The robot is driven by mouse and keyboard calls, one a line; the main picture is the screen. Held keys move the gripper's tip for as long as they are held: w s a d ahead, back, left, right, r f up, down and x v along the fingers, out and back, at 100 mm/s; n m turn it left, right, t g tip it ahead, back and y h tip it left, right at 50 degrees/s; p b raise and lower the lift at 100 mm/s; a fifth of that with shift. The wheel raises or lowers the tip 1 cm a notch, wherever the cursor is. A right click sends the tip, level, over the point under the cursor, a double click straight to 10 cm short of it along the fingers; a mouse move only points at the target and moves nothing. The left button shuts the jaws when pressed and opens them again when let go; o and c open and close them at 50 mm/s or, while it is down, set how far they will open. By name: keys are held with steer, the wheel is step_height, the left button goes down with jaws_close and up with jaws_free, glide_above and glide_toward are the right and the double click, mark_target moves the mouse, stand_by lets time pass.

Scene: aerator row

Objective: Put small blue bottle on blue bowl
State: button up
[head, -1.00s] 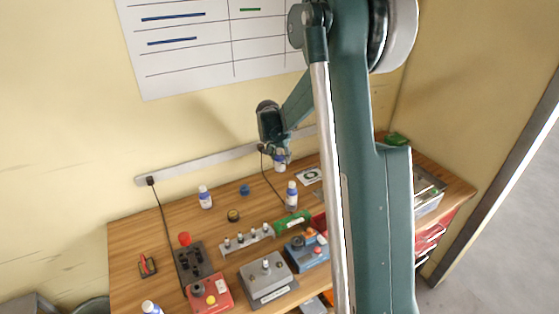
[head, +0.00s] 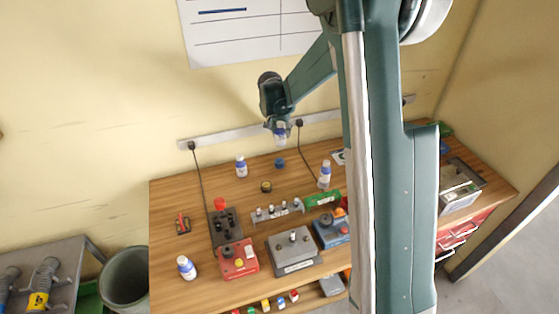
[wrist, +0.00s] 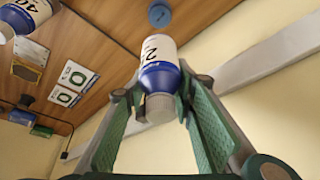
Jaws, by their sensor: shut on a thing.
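My gripper (head: 278,128) is shut on a small white bottle with a blue shoulder and a pale cap (head: 281,138). In the wrist view the bottle (wrist: 160,65) sits between the fingers (wrist: 160,85), its cap toward my palm and a partly hidden black number on its label. In the head view it hangs above the table, apart from it. The blue bowl (head: 280,162) is a small round dish on the wooden table, just below the held bottle in the picture. The wrist view shows the bowl (wrist: 159,15) beyond the bottle's base.
Similar bottles stand at the back left (head: 241,167), to the right (head: 325,175) and at the front left (head: 187,268). A dark round dish (head: 266,187), a grey rack (head: 277,211) and a red box (head: 238,259) are nearer. A wall rail (head: 225,137) runs behind.

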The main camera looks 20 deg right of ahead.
mark_target(281, 142)
steer(key=shift+a, duration=0.2)
steer(key=shift+f, duration=3.1)
steer(key=shift+f, duration=1.9)
steer(key=shift+f, duration=0.1)
steer(key=o, duration=0.5)
steer(key=shift+f, duration=0.1)
steer(key=shift+c, duration=0.2)
steer(key=o, duration=0.5)
steer(key=shift+c, duration=0.2)
